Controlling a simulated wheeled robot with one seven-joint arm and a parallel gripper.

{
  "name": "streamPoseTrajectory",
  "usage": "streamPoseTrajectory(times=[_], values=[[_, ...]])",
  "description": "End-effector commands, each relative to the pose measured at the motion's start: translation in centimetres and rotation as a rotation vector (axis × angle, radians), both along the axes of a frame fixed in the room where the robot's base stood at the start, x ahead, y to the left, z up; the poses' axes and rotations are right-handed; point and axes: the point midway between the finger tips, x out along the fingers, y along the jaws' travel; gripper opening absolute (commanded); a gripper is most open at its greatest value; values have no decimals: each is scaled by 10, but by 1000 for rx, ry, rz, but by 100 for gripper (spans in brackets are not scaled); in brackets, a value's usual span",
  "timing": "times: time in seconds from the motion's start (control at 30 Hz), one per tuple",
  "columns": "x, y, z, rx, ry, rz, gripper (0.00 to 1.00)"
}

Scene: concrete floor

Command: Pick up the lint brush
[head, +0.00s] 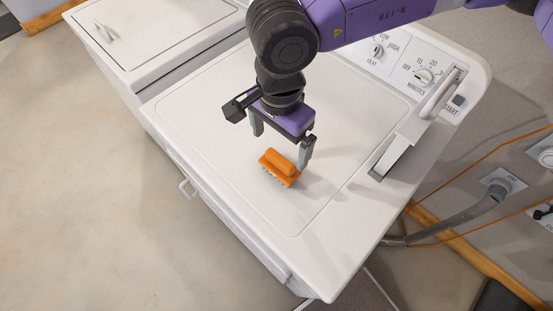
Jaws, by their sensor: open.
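An orange lint brush (281,166) lies on the white top of the dryer (220,135), near the middle, with its pale bristle edge along its lower left side. My gripper (281,150) points down over the brush. Its two fingers are spread apart, one at the upper left of the brush and one at its right. Nothing is held between them. From this view I cannot tell exactly how high the fingertips are above the dryer top.
A white handle-shaped object (418,122) stands on the right of the dryer top, by the control panel with its knobs (424,76). Another white machine (140,35) with a small pale item (104,31) adjoins at upper left. The dryer top's front is clear.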

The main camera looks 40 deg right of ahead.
Motion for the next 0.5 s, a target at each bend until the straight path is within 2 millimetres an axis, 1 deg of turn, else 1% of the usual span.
streamPoseTrajectory(times=[0.1, 0.27, 0.37, 0.5], values=[[-1, 1, -12, 4, 4, 0, 98], [0, 0, -26, 5, 4, -2, 98], [0, -1, -37, 7, 5, -2, 98], [1, -3, -58, 7, 5, -2, 98]])
